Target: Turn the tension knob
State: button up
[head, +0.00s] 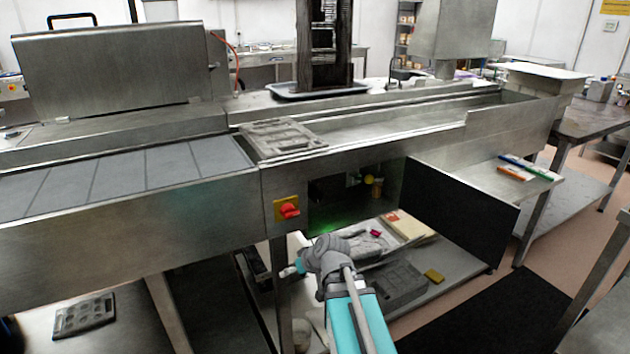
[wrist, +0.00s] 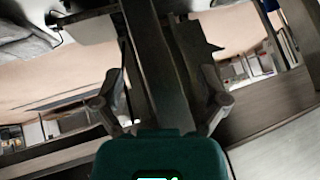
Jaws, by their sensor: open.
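An open compartment in the front of the steel machine holds a small yellow knob-like part (head: 368,180) and an amber part (head: 377,188) below it. Either may be the tension knob; I cannot tell at this size. A red rotary knob (head: 289,210) on a yellow plate (head: 280,203) sits left of the compartment. My arm rises in front of the lower shelf, with its wrist just below the opening. My gripper (wrist: 163,88) shows in the wrist view with its two fingers spread apart and nothing held. A dark upright bar runs behind the gap. No knob shows there.
A dark door panel (head: 458,212) hangs open right of the compartment. A lower shelf (head: 455,262) bears moulds, papers and a yellow block (head: 434,276). A grey mould (head: 283,139) lies on the machine top. A dark mat (head: 500,315) covers floor at the right.

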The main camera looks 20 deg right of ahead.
jog(key=w+d+r+t+p, duration=0.35)
jog(key=d+r+p, duration=0.35)
jog(key=r, duration=0.4)
jog(key=m+t+h+p, duration=0.2)
jog(key=t+p, duration=0.1)
send_near(319, 196)
jog(key=s, duration=0.2)
jog(key=shift+w+r, duration=0.2)
jog(key=shift+r, duration=0.25)
jog(key=b+x, duration=0.5)
jog(key=x, duration=0.8)
jog(key=shift+w+f+b, duration=0.2)
jog(key=shift+w+b, duration=0.1)
jog(key=shift+w, duration=0.05)
jog(key=c, duration=1.1)
